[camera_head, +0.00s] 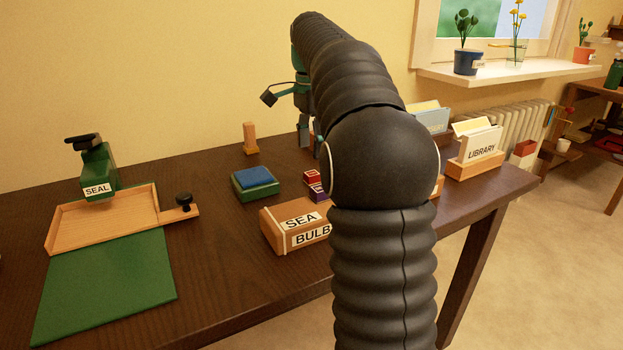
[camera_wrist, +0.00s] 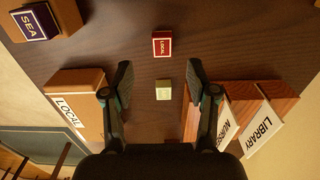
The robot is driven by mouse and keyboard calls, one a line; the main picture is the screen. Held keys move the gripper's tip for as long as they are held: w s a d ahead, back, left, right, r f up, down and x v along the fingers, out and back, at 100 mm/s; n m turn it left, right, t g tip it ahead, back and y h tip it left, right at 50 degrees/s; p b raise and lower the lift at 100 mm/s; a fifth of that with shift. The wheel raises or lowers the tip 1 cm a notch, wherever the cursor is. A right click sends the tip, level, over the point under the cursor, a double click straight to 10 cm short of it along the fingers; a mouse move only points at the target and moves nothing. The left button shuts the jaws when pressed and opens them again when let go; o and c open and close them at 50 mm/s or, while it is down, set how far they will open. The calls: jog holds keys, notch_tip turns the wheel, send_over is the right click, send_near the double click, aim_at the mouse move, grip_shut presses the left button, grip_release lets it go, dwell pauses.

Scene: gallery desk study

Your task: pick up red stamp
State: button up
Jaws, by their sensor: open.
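A small red block with a white-edged LOCAL label (camera_wrist: 162,44) lies on the dark desk in the wrist view, just beyond my fingertips and near the middle line between them. In the head view a small red block (camera_head: 312,176) shows beside a purple one (camera_head: 318,192), left of my arm; I cannot tell if it is the same red block. My gripper (camera_wrist: 159,72) is open and empty, its fingers apart and pointing down at the desk. In the head view my gripper (camera_head: 309,138) is partly hidden by my arm.
A pale block (camera_wrist: 163,92) lies between my fingers' lines. A LOCAL box (camera_wrist: 68,108) is at left, LIBRARY cards (camera_wrist: 262,128) at right, a purple SEA block (camera_wrist: 35,22) at upper left. The head view shows a blue-green pad (camera_head: 255,183) and SEA BULB box (camera_head: 285,228).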

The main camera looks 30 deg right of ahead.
aim_at(309, 174)
jog(key=shift+w+a+f+b, duration=0.1)
jog(key=shift+f+b, duration=0.15)
jog(key=shift+f, duration=1.45)
jog(key=shift+w+a+f+b, duration=0.1)
jog(key=shift+f+b, duration=0.15)
jog(key=shift+f, duration=1.45)
jog(key=c, duration=0.9)
